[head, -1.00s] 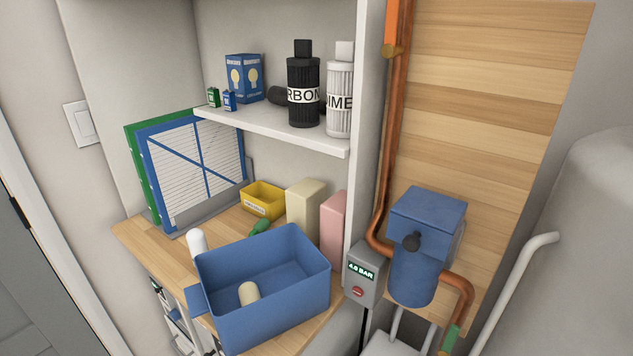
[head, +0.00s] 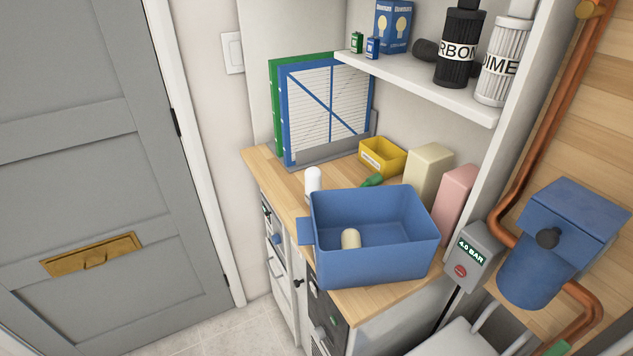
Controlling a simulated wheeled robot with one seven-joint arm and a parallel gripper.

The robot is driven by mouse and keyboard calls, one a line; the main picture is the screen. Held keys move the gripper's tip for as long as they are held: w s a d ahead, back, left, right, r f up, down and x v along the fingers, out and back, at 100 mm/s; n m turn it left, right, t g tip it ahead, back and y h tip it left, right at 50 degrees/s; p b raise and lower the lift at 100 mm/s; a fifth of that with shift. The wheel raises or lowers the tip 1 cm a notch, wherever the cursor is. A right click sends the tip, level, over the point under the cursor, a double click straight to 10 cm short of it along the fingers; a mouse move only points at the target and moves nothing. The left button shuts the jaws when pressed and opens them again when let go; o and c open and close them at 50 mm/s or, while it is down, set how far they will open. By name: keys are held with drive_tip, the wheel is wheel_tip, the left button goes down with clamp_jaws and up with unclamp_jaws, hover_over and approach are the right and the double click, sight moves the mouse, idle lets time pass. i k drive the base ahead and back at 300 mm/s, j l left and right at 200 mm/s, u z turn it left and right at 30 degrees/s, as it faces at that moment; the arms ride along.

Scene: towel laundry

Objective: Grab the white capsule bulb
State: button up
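A white capsule-shaped object (head: 313,181) stands upright on the wooden counter, just left of the blue bin's back left corner; its lower part is partly hidden by the bin. A cream, rounded capsule-like piece (head: 350,239) is inside the open blue bin (head: 375,265). I cannot tell for sure from its look alone that the white one is a bulb. My gripper is not in view.
The wooden counter (head: 272,165) also bears a yellow box (head: 382,162), a green item (head: 372,181), cream and pink blocks (head: 428,168) and framed filters (head: 325,110). A shelf (head: 425,85) overhangs at the back. A grey door (head: 90,140) is at left; floor shows below it.

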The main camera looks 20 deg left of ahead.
sight(313, 175)
drive_tip(key=i+j+u, duration=0.2)
drive_tip(key=j, duration=0.25)
drive_tip(key=j+u, duration=0.15)
drive_tip(key=j, duration=0.35)
drive_tip(key=i+j+u, duration=0.2)
drive_tip(key=j, duration=0.25)
drive_tip(key=i+j+u, duration=0.2)
drive_tip(key=j, duration=0.2)
drive_tip(key=i+j+u, duration=0.15)
drive_tip(key=j, duration=0.25)
drive_tip(key=i+l+u, duration=0.1)
drive_tip(key=i+l, duration=0.15)
drive_tip(key=i, duration=0.1)
